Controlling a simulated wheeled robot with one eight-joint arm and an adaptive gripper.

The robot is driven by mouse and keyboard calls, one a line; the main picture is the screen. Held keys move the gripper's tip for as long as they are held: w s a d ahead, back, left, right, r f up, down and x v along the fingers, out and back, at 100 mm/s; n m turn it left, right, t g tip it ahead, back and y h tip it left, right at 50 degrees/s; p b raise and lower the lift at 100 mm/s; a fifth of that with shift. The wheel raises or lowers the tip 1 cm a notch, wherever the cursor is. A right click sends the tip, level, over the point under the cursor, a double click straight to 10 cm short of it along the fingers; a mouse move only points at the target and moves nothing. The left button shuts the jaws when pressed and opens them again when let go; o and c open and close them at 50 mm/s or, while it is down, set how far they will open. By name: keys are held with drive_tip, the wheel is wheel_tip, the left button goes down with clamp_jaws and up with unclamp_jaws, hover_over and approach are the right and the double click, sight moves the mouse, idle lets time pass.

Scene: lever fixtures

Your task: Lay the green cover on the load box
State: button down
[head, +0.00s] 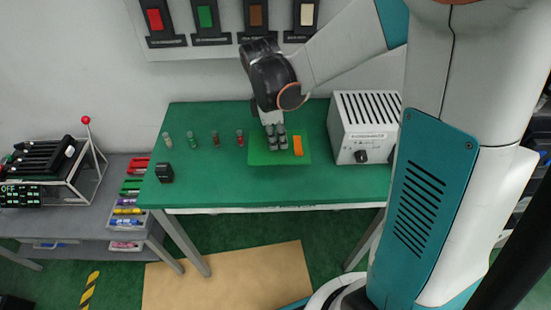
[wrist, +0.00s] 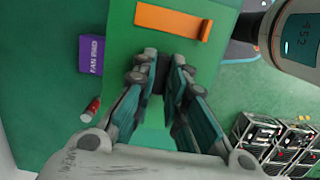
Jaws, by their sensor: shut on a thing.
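The green cover (head: 258,154) is a flat, light green plate with an orange strip on it. It is over the green table, and I cannot tell whether it touches the top. It also fills the middle of the wrist view (wrist: 120,25). My gripper (head: 275,138) points down over the cover, left of the orange strip. In the wrist view its fingertips (wrist: 160,78) are closed around a small dark part on the cover. The white vented box with a front knob, apparently the load box (head: 366,127), stands right of the cover, apart from it. It is outside the wrist view.
Several small vials (head: 215,139) stand left of the cover. A small black block (head: 164,172) sits at the table's left. A purple box (wrist: 91,54) shows in the wrist view. Coloured switches (head: 205,18) hang on the wall. A grey bench (head: 75,215) stands left.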

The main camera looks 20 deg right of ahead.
sight(279, 168)
wheel_tip(279, 168, down, 9)
drive_tip(key=b, duration=0.2)
drive_tip(key=shift+f+b, duration=0.1)
drive_tip(key=shift+b, duration=0.25)
drive_tip(key=shift+f, duration=0.2)
drive_tip(key=c, duration=1.6)
unclamp_jaws()
drive_tip(key=shift+r, duration=0.15)
drive_tip(key=r+p, duration=0.1)
drive_tip(key=r, duration=0.3)
drive_tip(key=a+r+p, duration=0.1)
drive_tip(key=r, duration=0.3)
drive_tip(key=r+p, duration=0.2)
drive_tip(key=r, duration=0.2)
drive_tip(key=shift+w+a, duration=0.2)
drive_tip(key=shift+a, duration=0.15)
drive_tip(key=s+d+r+m+t+y, duration=0.1)
drive_tip(key=s+r+m+t, duration=0.6)
drive_tip(key=s+r+m, duration=0.4)
drive_tip(key=s+m, duration=0.3)
drive_tip(key=s, duration=0.1)
drive_tip(key=shift+s+d+m+t+y, duration=0.15)
drive_tip(key=shift+d+m+t+y, duration=0.15)
drive_tip(key=shift+d+t+y, duration=0.1)
